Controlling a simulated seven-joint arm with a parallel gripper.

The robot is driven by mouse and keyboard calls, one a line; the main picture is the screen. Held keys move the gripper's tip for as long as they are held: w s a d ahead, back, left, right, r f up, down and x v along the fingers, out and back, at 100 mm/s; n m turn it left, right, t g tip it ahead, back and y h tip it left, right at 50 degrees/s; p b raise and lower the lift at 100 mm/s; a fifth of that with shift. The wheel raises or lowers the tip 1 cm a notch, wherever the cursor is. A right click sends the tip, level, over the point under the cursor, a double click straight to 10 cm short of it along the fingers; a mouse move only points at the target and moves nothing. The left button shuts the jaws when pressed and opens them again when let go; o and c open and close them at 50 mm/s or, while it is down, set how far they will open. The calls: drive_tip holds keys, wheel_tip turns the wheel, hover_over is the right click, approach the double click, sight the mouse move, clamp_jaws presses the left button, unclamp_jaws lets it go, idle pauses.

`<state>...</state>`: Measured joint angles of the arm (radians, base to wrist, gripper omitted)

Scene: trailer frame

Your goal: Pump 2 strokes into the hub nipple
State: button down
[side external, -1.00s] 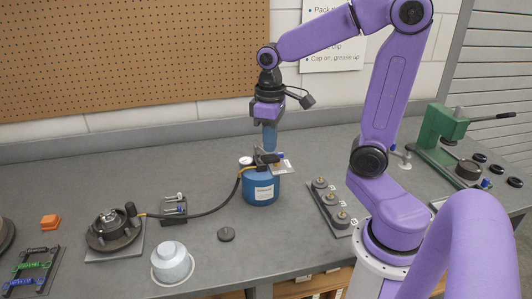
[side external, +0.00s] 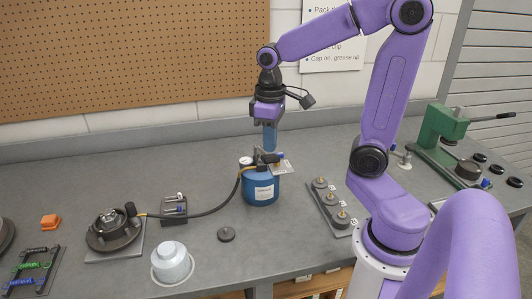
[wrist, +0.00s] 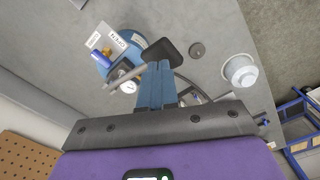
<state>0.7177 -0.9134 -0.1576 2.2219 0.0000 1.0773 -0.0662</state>
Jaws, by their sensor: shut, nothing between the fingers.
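The blue grease pump (side external: 261,189) stands upright on the bench, with a round gauge (side external: 246,161) and a black-ended lever (side external: 268,157) on top. My gripper (side external: 270,149) points down at the lever, its blue fingers shut with nothing between them. In the wrist view the fingers (wrist: 157,88) lie together beside the lever's black pad (wrist: 160,52); I cannot tell whether they touch it. A black hose (side external: 207,211) runs from the pump to a fitting at the dark hub (side external: 113,233) on a grey plate. The nipple itself is too small to make out.
A small holder with fittings (side external: 174,209) stands beside the hose. A white metal cup (side external: 172,263) and a dark disc (side external: 226,234) lie in front. A strip of weights (side external: 331,205) is right of the pump, and a green press (side external: 447,140) farther right.

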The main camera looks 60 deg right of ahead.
sight(271, 156)
drive_tip(key=shift+f, duration=0.2)
idle(0.4)
drive_tip(key=shift+f, duration=0.45)
drive_tip(key=shift+s+a+f, duration=0.15)
drive_tip(key=shift+f, duration=0.4)
drive_tip(key=shift+s+a+f, duration=0.1)
drive_tip(key=shift+f, duration=0.45)
drive_tip(key=shift+s+a+f, duration=0.15)
drive_tip(key=shift+f, duration=1.05)
drive_tip(key=shift+f, duration=1.2)
